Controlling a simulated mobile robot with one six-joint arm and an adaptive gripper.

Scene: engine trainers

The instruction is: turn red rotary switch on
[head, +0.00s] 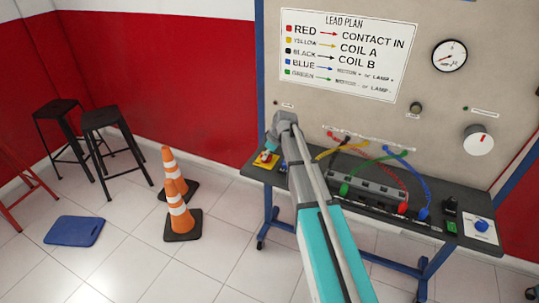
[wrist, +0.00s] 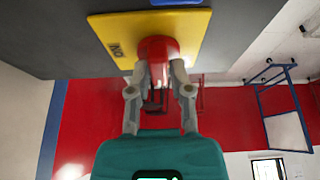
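The red rotary switch (wrist: 157,48) is a red knob on a yellow plate (wrist: 112,26) marked "ON". In the head view, the red switch (head: 265,156) is small on its yellow plate (head: 262,164), at the left end of the bench. My gripper (wrist: 160,70) has one finger at each side of the knob. Both fingertips appear to touch it, so it looks shut on the switch. The fingertips cover part of the knob's sides. In the head view my arm's wrist stands above and right of the switch, and the fingers are hard to make out.
The dark bench (head: 463,238) carries a grey terminal block (head: 375,188) with coloured leads and a blue knob (head: 482,225) at the right. A panel with a gauge (head: 449,56) rises behind. Orange cones (head: 178,212) and black stools (head: 105,120) stand left on the floor.

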